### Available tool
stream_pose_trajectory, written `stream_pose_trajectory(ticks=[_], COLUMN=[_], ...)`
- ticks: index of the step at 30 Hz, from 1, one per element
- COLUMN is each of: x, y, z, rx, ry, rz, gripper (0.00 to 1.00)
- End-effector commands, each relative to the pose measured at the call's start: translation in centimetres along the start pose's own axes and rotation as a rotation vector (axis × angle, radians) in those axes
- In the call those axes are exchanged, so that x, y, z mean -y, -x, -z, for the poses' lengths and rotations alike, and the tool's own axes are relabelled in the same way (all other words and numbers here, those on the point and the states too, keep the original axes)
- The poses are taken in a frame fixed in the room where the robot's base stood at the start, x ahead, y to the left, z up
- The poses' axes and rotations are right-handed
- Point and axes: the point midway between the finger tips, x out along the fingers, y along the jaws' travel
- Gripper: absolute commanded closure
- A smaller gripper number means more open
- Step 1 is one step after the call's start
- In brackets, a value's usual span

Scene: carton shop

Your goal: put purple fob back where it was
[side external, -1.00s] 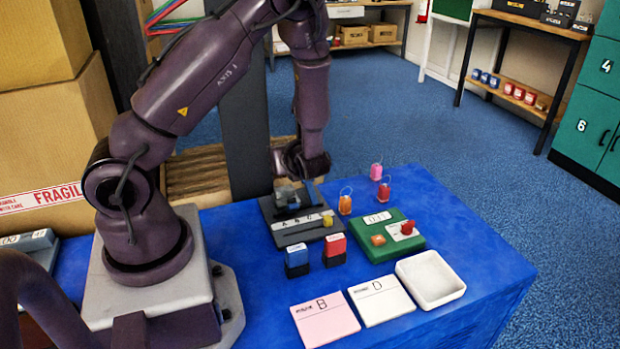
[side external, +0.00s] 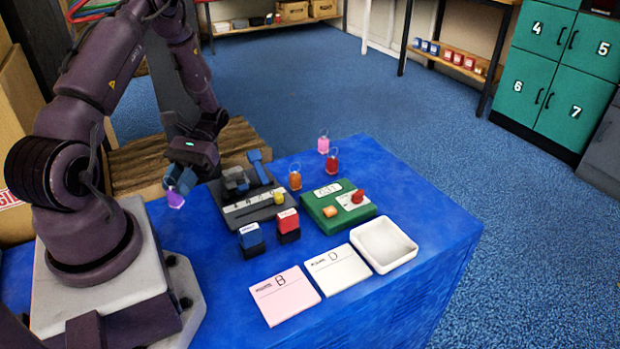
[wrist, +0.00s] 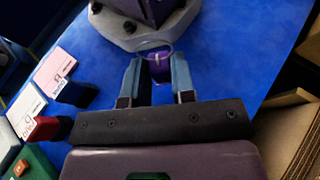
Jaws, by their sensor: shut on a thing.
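A purple fob (side external: 175,199) hangs at the fingertips of my gripper (side external: 180,182), which is shut on it. The gripper is above the blue table, left of the grey device and near my base. In the wrist view the purple fob (wrist: 160,66) with its ring sits between the two blue fingers of my gripper (wrist: 156,72). Three other fobs stand on the table's far part: an orange fob (side external: 295,180), a red fob (side external: 332,163) and a pink fob (side external: 323,145).
A grey device (side external: 250,207) with levers and a green device (side external: 337,208) stand mid-table. In front are a blue stamp (side external: 251,240), a red stamp (side external: 288,225), a pink card (side external: 285,295), a white card (side external: 338,270) and a white tray (side external: 384,246). Blue table (side external: 205,260) left of these is bare.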

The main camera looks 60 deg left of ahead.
Motion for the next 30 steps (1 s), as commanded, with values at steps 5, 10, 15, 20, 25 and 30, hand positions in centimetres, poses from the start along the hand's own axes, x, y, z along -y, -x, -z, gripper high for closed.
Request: stream_pose_trajectory(ticks=[5,10,15,20,25,30], x=[-4.7,-9.0,-12.3,-13.6,-14.2,-15.4], y=[2.2,6.2,10.2,12.2,13.7,16.3], z=[0.1,-0.3,-1.0,-1.4,-0.3,2.7], rx=[-0.003,-0.005,-0.004,-0.003,-0.003,-0.002], ry=[0.176,0.319,0.415,0.466,0.479,0.477], rz=[-0.427,-0.775,-1.007,-1.126,-1.158,-1.157], gripper=[1.00,1.00,1.00,1.00,1.00,1.00])
